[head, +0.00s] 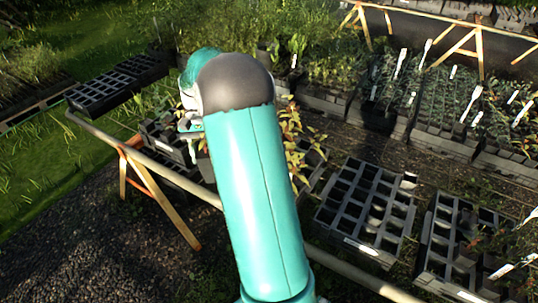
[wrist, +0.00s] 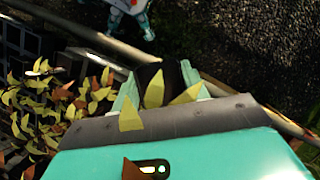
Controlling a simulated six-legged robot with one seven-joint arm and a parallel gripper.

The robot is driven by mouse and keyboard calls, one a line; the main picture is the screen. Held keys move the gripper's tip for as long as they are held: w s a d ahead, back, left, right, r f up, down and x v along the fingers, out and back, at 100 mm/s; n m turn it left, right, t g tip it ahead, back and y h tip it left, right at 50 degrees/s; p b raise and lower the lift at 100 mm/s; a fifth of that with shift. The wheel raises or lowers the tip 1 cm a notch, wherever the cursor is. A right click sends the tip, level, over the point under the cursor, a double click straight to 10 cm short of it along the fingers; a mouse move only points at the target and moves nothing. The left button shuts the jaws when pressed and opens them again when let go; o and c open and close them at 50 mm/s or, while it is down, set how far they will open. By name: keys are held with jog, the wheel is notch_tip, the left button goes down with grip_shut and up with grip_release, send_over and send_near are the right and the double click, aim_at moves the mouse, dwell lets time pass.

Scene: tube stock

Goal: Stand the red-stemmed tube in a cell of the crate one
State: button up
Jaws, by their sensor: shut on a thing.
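In the wrist view my gripper (wrist: 158,88) has its two pale teal fingers on either side of a dark pot or tube (wrist: 162,74), shut on it. A few yellow leaves hang across it. Yellow and orange-red foliage (wrist: 40,105) spreads at the left; its stem is not clear. Similar leaves (head: 293,140) show right of my arm in the head view, where my arm hides most of the gripper and tube. Black celled crates stand on the ground at right, one in the middle (head: 347,243) and one at the far right (head: 424,262). I cannot read which is crate one.
More dark crates stand behind my arm. Potted plants with white labels (head: 445,115) fill the back right. Gravel at the front left is clear.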

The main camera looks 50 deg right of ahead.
jog(key=s+d+r+m+t+y, duration=0.1)
jog(key=s+d+r+m+t, duration=0.1)
jog(key=s+d+r+m, duration=0.65)
jog(key=s+d+f+n, duration=0.1)
jog(key=s+d+f, duration=0.1)
jog(key=s+f, duration=0.5)
jog(key=shift+d+f+t, duration=0.15)
jog(key=shift+f+t, duration=0.25)
jog(key=shift+f, duration=1.65)
jog(key=shift+s+f, duration=0.1)
jog(key=shift+f, duration=0.2)
notch_tip(320, 180, down, 9)
dwell(0.4)
jog(key=shift+f, duration=0.35)
dwell(0.4)
